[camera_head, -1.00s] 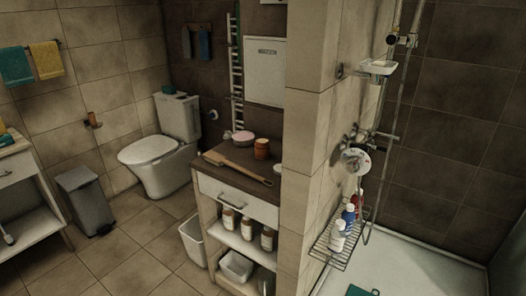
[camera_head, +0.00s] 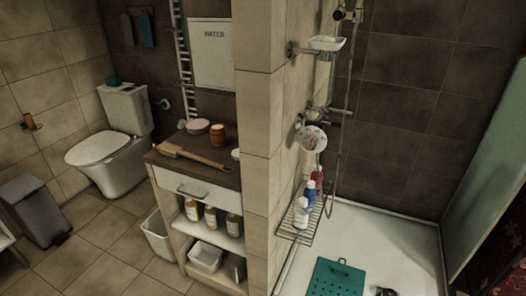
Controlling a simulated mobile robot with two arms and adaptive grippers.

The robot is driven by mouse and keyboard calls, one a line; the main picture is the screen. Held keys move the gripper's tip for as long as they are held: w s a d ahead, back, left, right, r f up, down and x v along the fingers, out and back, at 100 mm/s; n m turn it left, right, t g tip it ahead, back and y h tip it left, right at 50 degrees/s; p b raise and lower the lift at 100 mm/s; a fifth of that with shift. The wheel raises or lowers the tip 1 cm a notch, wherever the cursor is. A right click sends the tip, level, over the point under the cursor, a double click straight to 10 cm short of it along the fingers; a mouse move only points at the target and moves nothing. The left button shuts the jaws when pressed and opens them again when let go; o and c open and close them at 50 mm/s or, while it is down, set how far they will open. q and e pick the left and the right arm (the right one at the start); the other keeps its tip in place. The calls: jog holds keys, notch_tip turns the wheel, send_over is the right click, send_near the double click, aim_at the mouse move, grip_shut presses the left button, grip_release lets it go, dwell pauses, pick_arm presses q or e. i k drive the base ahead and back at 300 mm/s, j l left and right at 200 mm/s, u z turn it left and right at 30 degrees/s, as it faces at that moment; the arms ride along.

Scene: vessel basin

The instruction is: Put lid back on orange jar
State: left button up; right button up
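The orange jar (camera_head: 217,134) stands upright on the dark top of a small cabinet (camera_head: 196,168), near the partition wall. It is small here and I cannot tell clearly whether its top is open. A pale round thing (camera_head: 236,154) sits at the right edge of the cabinet top, partly hidden by the wall; I cannot tell whether it is a lid. A low pink round container (camera_head: 197,126) is left of the jar. Neither of my grippers is in view.
A wooden brush (camera_head: 190,156) lies along the cabinet's front. A tiled partition wall (camera_head: 258,130) stands right of the cabinet, with a wire bottle rack (camera_head: 300,232) on it. The shower tray (camera_head: 400,245) holds a teal mat (camera_head: 335,279).

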aim_at(218, 134)
jog(key=i+j+z, duration=0.15)
jog(key=j, duration=0.2)
jog(key=i+j+z, duration=0.15)
jog(key=j, duration=0.2)
jog(key=j+z, duration=0.15)
jog(key=j, duration=0.25)
jog(key=i+j+z, duration=0.15)
jog(key=j, duration=0.25)
jog(key=i+j, duration=0.15)
jog(key=j, duration=0.55)
jog(key=i+j, duration=0.1)
jog(key=j, duration=0.65)
jog(key=i+j+z, duration=0.1)
jog(key=j, duration=0.6)
jog(key=i+j, duration=0.15)
jog(key=j, duration=0.6)
jog(key=i+j, duration=0.1)
jog(key=j, duration=0.6)
jog(key=z, duration=0.05)
